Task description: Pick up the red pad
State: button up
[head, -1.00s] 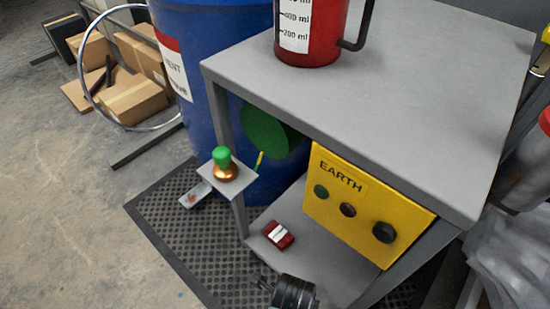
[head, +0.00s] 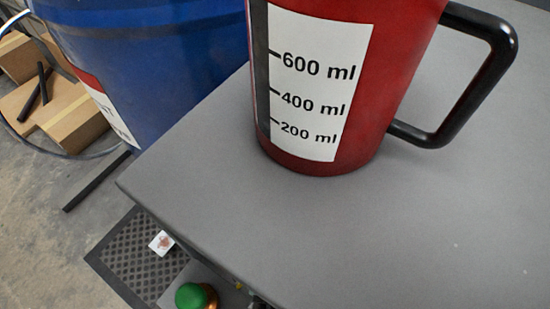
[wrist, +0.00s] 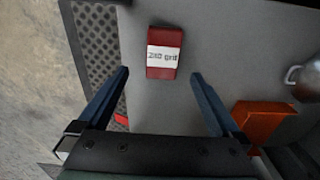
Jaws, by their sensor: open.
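The red pad (wrist: 164,69) has a white band with printed grit lettering. In the wrist view it lies flat on a grey surface, near the upper middle. My gripper (wrist: 160,75) is open and empty. Its two blue fingers point toward the pad, one on each side, with clear space between them and the pad. How high the fingers are above the surface I cannot tell. In the head view neither the pad nor my gripper shows; the grey tabletop (head: 250,215) covers much of that view.
A red measuring jug (head: 315,150) stands on the tabletop beside a blue drum (head: 160,60). A green-topped object (head: 190,296) is below the table edge, near a dark mat (head: 125,255). In the wrist view an orange block (wrist: 262,122) and a silvery rounded object (wrist: 303,82) lie to the right.

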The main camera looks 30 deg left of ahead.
jog(key=f+b, duration=0.2)
jog(key=f, duration=0.1)
jog(key=f+b, duration=0.2)
jog(key=f, duration=0.1)
jog(key=f+b, duration=0.3)
jog(key=shift+w+a+f, duration=0.1)
jog(key=shift+w+f, duration=0.1)
jog(key=shift+w, duration=0.05)
jog(key=shift+r, duration=0.1)
jog(key=c, duration=1.3)
